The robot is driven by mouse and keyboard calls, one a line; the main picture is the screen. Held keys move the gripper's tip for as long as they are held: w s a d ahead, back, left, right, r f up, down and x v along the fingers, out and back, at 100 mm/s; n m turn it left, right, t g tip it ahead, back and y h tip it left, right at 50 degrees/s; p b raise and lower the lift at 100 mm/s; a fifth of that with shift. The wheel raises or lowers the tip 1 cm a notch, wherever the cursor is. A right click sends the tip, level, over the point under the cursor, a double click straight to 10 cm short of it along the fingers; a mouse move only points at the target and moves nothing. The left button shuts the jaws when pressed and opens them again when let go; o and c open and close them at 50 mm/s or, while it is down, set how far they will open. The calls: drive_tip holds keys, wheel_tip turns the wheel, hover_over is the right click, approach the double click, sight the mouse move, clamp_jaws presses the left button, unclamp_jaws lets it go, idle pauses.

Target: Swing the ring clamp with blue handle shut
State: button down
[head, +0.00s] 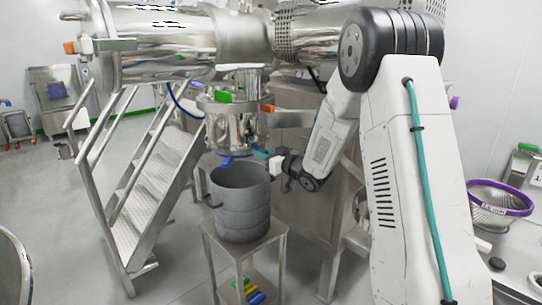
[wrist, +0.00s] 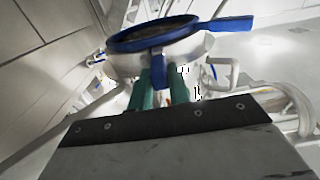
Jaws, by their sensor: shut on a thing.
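My gripper (head: 263,154) is beside the lower end of the steel vessel (head: 236,127) in the head view. In the wrist view its two green fingers (wrist: 161,82) are shut on a short blue handle (wrist: 158,66) that hangs at the near side of a steel collar. A blue ring (wrist: 190,24) with a dark centre sits over this collar, and a flat blue lever (wrist: 232,24) sticks out to the right. Blue parts (head: 233,158) also show under the vessel in the head view. Whether the clamp's ends meet cannot be told.
A grey drum (head: 240,205) stands on a steel stand (head: 262,240) just below the vessel and my gripper. Steel steps (head: 150,185) stand at left. A purple-rimmed sieve (head: 497,200) sits on the bench at right.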

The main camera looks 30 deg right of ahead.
drive_tip(key=shift+d, duration=0.1)
drive_tip(key=c, duration=1.3)
unclamp_jaws()
drive_tip(key=shift+s+d, duration=0.15)
drive_tip(key=shift+d, duration=0.1)
drive_tip(key=shift+a, duration=0.1)
drive_tip(key=v, duration=0.7)
drive_tip(key=shift+s, duration=0.4)
